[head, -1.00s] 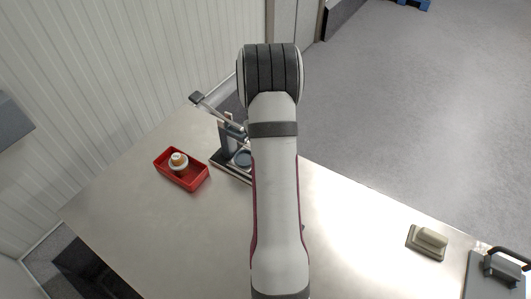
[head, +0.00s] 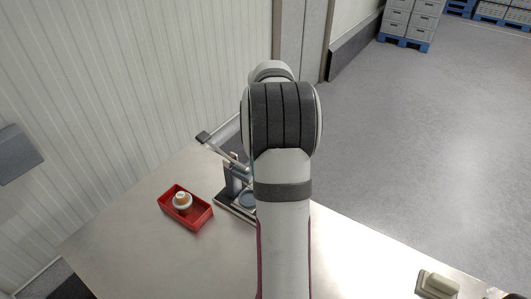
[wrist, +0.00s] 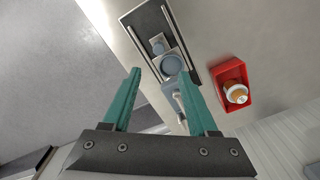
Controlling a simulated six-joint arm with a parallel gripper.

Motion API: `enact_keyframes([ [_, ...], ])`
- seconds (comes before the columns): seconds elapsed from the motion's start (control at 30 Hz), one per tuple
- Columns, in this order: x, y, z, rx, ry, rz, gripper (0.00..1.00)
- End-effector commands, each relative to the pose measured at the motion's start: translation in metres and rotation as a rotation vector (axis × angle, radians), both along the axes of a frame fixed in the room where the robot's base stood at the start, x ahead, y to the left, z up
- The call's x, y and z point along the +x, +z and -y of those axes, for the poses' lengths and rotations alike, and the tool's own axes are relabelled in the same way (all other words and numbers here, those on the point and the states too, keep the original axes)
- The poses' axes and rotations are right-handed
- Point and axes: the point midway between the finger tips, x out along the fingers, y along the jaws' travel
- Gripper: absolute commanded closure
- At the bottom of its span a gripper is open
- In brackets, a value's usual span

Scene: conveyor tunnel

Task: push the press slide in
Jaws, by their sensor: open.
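The press (head: 236,178) stands on the metal table with its lever arm (head: 213,142) sticking up to the left. In the wrist view its dark base (wrist: 146,18) has bright rails, and the press slide (wrist: 172,66) appears as a blue-grey plate with a round seat between them. My gripper (wrist: 159,73) is open and empty, its two teal fingers apart over the press end of the base. Whether a finger touches the slide I cannot tell. In the head view my arm hides the gripper and the right part of the press.
A red tray (head: 168,210) holding a white and orange piece (head: 182,200) stands just left of the press. A beige block (head: 437,284) lies at the table's right. A ribbed wall (head: 130,90) rises behind the left side. The table front is clear.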

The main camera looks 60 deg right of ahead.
Motion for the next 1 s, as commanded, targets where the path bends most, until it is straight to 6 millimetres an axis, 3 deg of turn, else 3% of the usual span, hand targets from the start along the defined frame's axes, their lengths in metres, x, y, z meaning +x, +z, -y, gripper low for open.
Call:
enact_keyframes([
  [0.1,0.000,0.027,0.000,-0.002,0.000,0.002,0.41],
  [0.23,0.000,0.043,0.000,-0.002,0.000,0.001,0.41],
  [0.7,0.000,0.046,0.000,0.000,0.001,0.000,0.41],
  [0.77,0.004,0.049,-0.008,0.001,0.006,0.002,0.41],
  [0.87,0.019,0.063,-0.061,0.011,0.027,0.014,0.41],
  [0.93,0.026,0.075,-0.129,0.032,0.048,0.025,0.41],
  [1.0,0.016,0.082,-0.204,0.057,0.067,0.031,0.41],
])
